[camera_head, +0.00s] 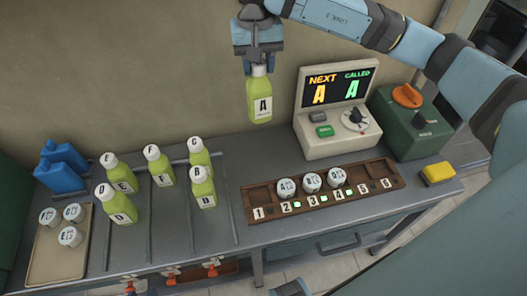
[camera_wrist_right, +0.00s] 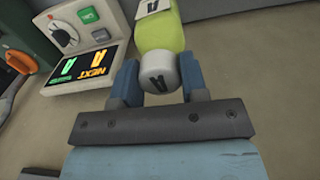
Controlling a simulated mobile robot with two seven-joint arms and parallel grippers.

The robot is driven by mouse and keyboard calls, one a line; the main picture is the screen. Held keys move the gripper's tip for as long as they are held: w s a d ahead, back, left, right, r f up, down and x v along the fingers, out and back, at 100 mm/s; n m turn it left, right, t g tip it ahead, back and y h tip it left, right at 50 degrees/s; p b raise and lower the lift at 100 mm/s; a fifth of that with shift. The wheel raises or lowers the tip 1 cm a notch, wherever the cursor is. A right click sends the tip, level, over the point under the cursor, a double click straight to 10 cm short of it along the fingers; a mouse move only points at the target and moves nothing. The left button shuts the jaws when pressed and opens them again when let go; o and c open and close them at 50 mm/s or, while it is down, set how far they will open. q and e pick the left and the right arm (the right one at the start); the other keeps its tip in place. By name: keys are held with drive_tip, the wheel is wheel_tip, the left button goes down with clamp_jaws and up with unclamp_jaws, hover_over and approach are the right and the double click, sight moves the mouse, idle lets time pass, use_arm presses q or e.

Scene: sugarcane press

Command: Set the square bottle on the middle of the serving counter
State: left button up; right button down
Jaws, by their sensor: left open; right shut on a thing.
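A yellow-green bottle marked A (camera_head: 259,100) hangs upright in my right gripper (camera_head: 259,62), in front of the back wall and clear of the grey counter (camera_head: 225,222). The right gripper is shut on its upper part. In the right wrist view, the bottle's pale cap marked A (camera_wrist_right: 158,75) is between the fingers, with its green body (camera_wrist_right: 158,36) beyond. I cannot make out my left gripper.
A wooden rack (camera_head: 256,192) numbered 1 to 6 holds three white-topped items near its middle. Behind it stands a display unit (camera_head: 335,135) showing A and A, beside a green box (camera_head: 410,130). A yellow block (camera_head: 437,173) lies right; blue containers (camera_head: 62,168) and a tray (camera_head: 58,262) are left.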

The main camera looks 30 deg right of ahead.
drive_tip(key=shift+s+d+f+m+p, duration=0.1)
drive_tip(key=shift+s+d+m+p, duration=0.05)
drive_tip(key=shift+s+p, duration=0.4)
drive_tip(key=shift+s+d+m+p, duration=0.15)
drive_tip(key=shift+s+p, duration=0.3)
drive_tip(key=shift+s, duration=0.1)
wheel_tip(320, 180, down, 20)
drive_tip(key=s+p, duration=0.1)
drive_tip(key=p, duration=0.1)
drive_tip(key=shift+d+f+p, duration=0.25)
drive_tip(key=shift+d+p, duration=0.05)
drive_tip(key=shift+p, duration=0.1)
drive_tip(key=shift+f, duration=0.1)
drive_tip(key=c, duration=1.1)
unclamp_jaws()
drive_tip(key=shift+f, duration=0.1)
drive_tip(key=o, duration=0.5)
drive_tip(key=shift+c, duration=0.2)
